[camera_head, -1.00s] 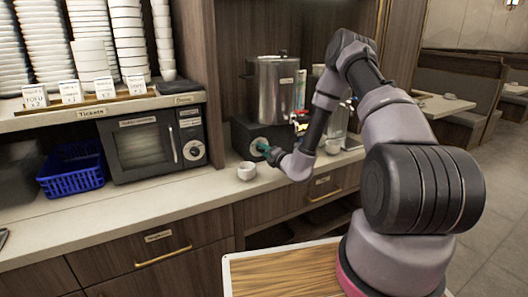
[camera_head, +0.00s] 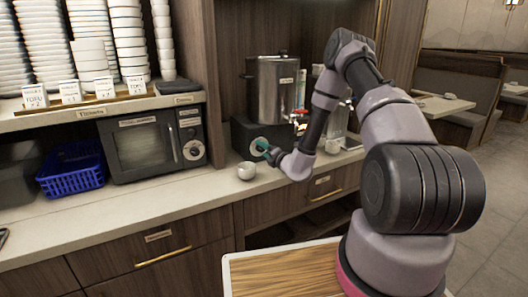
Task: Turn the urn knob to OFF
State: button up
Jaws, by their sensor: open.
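The urn (camera_head: 277,92) is a tall silver pot with a lid and a small label, standing on a dark base (camera_head: 242,134) at the back of the counter. The urn knob (camera_head: 256,144) is a pale round dial on the front of that base. Whether the fingers touch the knob, and where the knob points, is too small to tell.
A small white cup (camera_head: 246,170) stands on the counter just below my gripper. A microwave (camera_head: 150,143) and a blue basket (camera_head: 72,172) are to the left. The front counter edge is mostly clear.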

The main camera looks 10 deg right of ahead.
jog(key=v, duration=1)
jog(key=shift+s+d, duration=0.15)
jog(key=shift+s, duration=0.25)
jog(key=s+a+r+n+g+y, duration=0.1)
jog(key=a+r+n+g+y, duration=0.1)
jog(key=a+r+n+y, duration=0.4)
jog(key=s+a+r+n+g+y, duration=0.15)
jog(key=r+n, duration=0.25)
jog(key=r, duration=0.4)
jog(key=s+a+r+n+g, duration=0.3)
jog(key=s+r+n+g, duration=0.3)
jog(key=s+n, duration=0.25)
jog(key=s+a+r+n+g, duration=0.3)
jog(key=s+r+n+g, duration=0.25)
jog(key=s+n, duration=0.3)
jog(key=s+d+r+n+t+h, duration=0.3)
jog(key=s+d+r+n+h, duration=0.2)
jog(key=d+n, duration=0.1)
jog(key=s+d+r+n+t+h, duration=0.3)
jog(key=s+d+r+n+h, duration=0.2)
jog(key=d, duration=0.4)
jog(key=shift+r+n+h, duration=0.3)
jog(key=shift+n+h, duration=0.45)
jog(key=shift+n, duration=0.45)
